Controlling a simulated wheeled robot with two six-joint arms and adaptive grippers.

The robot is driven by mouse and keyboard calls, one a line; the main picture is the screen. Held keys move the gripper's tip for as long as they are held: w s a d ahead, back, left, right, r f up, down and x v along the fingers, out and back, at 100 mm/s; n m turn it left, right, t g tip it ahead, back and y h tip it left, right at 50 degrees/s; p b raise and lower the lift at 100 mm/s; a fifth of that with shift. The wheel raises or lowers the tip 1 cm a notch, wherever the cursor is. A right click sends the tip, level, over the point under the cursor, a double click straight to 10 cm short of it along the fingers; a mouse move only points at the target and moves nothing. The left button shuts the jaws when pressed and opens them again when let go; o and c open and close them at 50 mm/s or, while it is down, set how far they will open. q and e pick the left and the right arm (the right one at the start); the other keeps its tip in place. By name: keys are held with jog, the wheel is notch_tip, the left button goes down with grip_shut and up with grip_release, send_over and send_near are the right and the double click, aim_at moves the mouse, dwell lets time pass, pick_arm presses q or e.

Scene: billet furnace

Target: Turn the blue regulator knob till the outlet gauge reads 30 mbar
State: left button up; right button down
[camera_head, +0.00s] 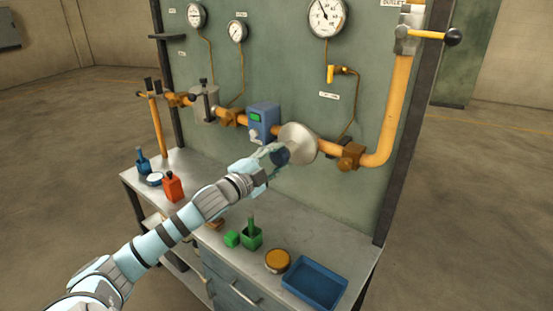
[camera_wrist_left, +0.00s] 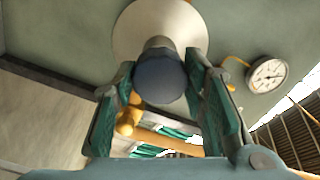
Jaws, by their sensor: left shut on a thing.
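The blue regulator knob (camera_head: 280,155) sits at the front of the round pale regulator body (camera_head: 299,142) on the yellow pipe. My left gripper (camera_head: 272,153) is shut on the knob. In the left wrist view the knob (camera_wrist_left: 160,80) is between the two green-padded fingers of the left gripper (camera_wrist_left: 162,88). The large gauge (camera_head: 326,17) is high on the panel, above the regulator; its needle points to the upper left, but its numbers are too small to read. A gauge (camera_wrist_left: 267,75) also shows in the left wrist view. My right gripper is out of view.
A blue meter box (camera_head: 263,122) stands left of the regulator. A yellow-handled valve (camera_head: 409,35) is at the upper right. The bench (camera_head: 335,238) below carries a red bottle (camera_head: 173,187), green containers (camera_head: 251,236), an orange-lidded tin (camera_head: 277,261) and a blue tray (camera_head: 315,283).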

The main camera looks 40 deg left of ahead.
pick_arm(q)
jog(key=o, duration=1.2)
jog(key=shift+c, duration=0.2)
